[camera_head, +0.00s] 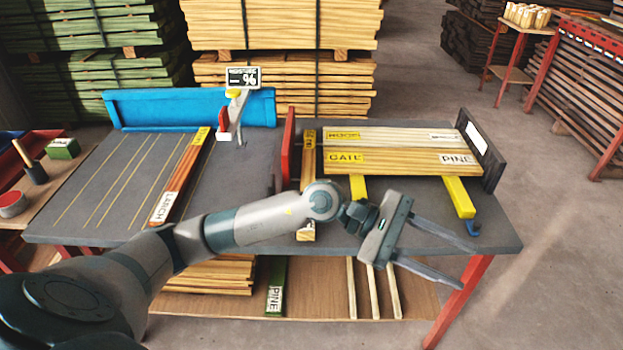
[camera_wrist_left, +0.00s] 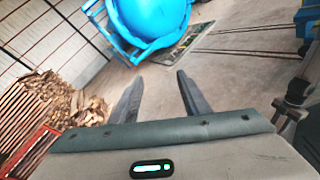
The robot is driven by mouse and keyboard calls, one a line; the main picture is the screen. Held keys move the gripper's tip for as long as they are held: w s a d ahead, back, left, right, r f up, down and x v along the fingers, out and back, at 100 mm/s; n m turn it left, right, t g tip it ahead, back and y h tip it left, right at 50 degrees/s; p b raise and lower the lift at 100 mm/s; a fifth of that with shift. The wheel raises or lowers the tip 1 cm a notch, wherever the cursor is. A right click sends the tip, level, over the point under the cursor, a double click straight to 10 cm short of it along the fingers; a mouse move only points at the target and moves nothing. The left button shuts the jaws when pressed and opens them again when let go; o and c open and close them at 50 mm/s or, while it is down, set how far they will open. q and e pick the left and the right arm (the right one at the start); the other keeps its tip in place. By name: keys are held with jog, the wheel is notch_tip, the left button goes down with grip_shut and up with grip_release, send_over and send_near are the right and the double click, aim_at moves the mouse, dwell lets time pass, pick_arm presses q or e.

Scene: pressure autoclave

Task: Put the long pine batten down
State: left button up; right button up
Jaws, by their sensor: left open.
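My left gripper (camera_head: 470,262) is open and empty, off the front right of the grey bench (camera_head: 240,170). Its two spread fingers also show in the left wrist view (camera_wrist_left: 160,76), with nothing between them. Pale pine boards (camera_head: 400,145) lie side by side on the right of the bench, across yellow bearers (camera_head: 459,197). The front one carries GATE and PINE labels. A narrow batten (camera_head: 308,160) with a yellow label lies left of them, beside a red stop (camera_head: 288,148); my arm partly hides it. I cannot tell which piece is the long pine batten. My right gripper is not in view.
A reddish larch batten (camera_head: 178,180) lies on the left of the bench near a blue fence (camera_head: 190,108). A dark end plate (camera_head: 481,150) stands right of the boards. Battens lie on the lower shelf (camera_head: 330,300).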

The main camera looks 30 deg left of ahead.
pick_arm(q)
notch_tip(320, 180, up, 6)
jog(key=n+t+h, duration=0.4)
jog(key=n, duration=0.3)
jog(key=w+a+r+n+t+y, duration=0.1)
jog(key=w+a+n+t+y, duration=0.15)
jog(key=n+t, duration=0.5)
jog(key=w+a+r+n+t+y, duration=0.1)
jog(key=w+a+n+t+y, duration=0.25)
jog(key=n, duration=0.75)
jog(key=s+a+f+n+y, duration=0.3)
jog(key=a+f+n+y, duration=1)
jog(key=f+n, duration=0.55)
jog(key=s+a+f+n+g, duration=0.2)
jog(key=s+f+n+g, duration=0.95)
jog(key=s+f, duration=1.15)
jog(key=s+d+f, duration=0.2)
jog(key=f, duration=1.5)
jog(key=s+d+f+t+h, duration=0.1)
jog(key=s+d+f, duration=0.1)
jog(key=f, duration=1.5)
jog(key=shift+d+f, duration=0.25)
jog(key=shift+d, duration=0.25)
jog(key=shift+s, duration=0.1)
